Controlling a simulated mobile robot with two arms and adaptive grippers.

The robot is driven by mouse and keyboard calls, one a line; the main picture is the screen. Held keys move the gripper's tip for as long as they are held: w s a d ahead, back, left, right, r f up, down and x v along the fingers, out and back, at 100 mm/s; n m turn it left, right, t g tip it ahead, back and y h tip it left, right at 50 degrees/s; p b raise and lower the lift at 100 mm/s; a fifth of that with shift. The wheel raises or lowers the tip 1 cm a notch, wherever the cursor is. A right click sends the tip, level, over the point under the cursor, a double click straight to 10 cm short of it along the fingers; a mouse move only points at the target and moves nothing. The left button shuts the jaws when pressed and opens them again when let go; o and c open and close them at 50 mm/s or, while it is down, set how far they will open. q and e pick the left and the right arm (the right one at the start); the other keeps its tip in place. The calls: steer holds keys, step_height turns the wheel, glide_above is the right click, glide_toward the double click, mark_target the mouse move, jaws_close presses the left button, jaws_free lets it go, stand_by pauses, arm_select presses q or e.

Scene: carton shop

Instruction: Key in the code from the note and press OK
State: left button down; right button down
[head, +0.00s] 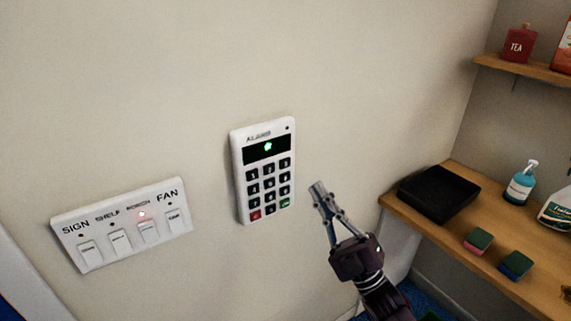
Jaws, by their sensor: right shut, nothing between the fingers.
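The white alarm keypad (264,171) is on the wall in the middle of the head view. It has several dark keys, a red key (255,215) at the bottom left and a green key (285,203) at the bottom right. Its dark display (267,149) shows a small green mark, too small to read. My right gripper (318,187) is shut and empty, just to the right of the keypad's lower half and apart from it in the picture. My left gripper is not in view. No note is seen in this view.
A white switch panel (126,220) labelled SIGN, SHELF, PORCH and FAN is on the wall at left; a red light glows by PORCH. At right a wooden shelf (400,211) holds a black tray (438,191), sponges and bottles. The wall around the keypad is clear.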

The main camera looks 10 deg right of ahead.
mark_target(285, 163)
steer(key=w+a+b, duration=0.3)
steer(key=w, duration=0.5)
steer(key=shift+b, duration=0.3)
stand_by(1.1)
steer(key=shift+w+a, duration=0.1)
steer(key=shift+w, duration=0.3)
steer(key=shift+w+a+b, duration=0.1)
steer(key=shift+w+b, duration=0.25)
steer(key=shift+b, duration=0.2)
steer(key=shift+s, duration=0.2)
stand_by(0.5)
steer(key=shift+s+d+p, duration=0.25)
steer(key=shift+s+p, duration=0.05)
steer(key=shift+s, duration=0.3)
